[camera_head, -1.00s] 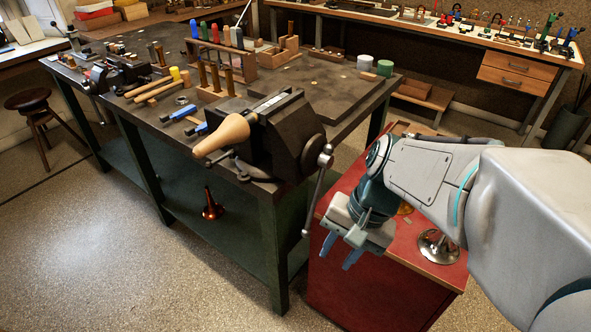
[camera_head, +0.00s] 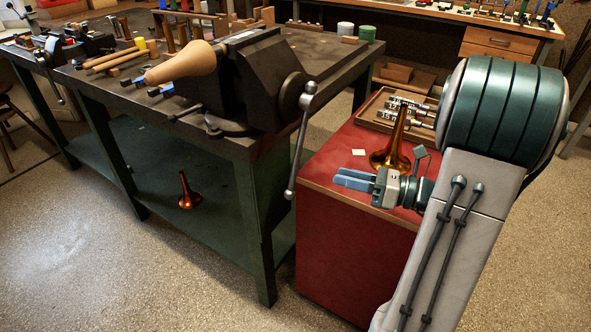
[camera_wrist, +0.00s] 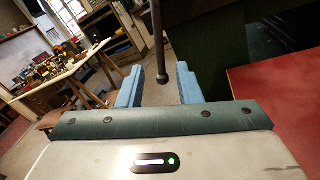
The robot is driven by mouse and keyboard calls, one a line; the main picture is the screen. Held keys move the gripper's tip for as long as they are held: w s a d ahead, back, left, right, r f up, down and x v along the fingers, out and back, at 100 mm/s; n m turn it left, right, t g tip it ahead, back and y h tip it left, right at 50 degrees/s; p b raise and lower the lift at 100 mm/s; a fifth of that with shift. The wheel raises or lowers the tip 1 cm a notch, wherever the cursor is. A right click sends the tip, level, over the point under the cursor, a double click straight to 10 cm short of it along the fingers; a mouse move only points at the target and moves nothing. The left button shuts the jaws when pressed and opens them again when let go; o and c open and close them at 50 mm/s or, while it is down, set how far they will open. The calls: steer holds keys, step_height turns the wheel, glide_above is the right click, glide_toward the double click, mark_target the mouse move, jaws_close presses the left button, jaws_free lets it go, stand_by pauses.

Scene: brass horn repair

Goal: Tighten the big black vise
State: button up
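The big black vise (camera_head: 262,80) is mounted at the near corner of the dark workbench. Its long metal handle bar (camera_head: 297,150) hangs steeply from the screw head at the vise's right end, slightly tilted, with a knob at the bottom. My gripper (camera_head: 339,179) is to the right of the bar's lower end, with its blue fingers pointing left towards it. It is open and empty. In the wrist view, the bar (camera_wrist: 157,38) hangs from the top and its end knob shows between the two fingers (camera_wrist: 160,80). In the head view a gap separates the fingertips from the bar.
A red cabinet (camera_head: 345,245) stands under my gripper. A brass bell-shaped piece (camera_head: 392,150) and a wooden tray (camera_head: 372,112) are on it. Another brass piece (camera_head: 186,190) stands on the bench's lower shelf.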

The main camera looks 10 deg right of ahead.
mark_target(295, 174)
steer(key=b+x, duration=0.1)
steer(key=x, duration=1.1)
steer(key=shift+a, duration=0.1)
jaws_close()
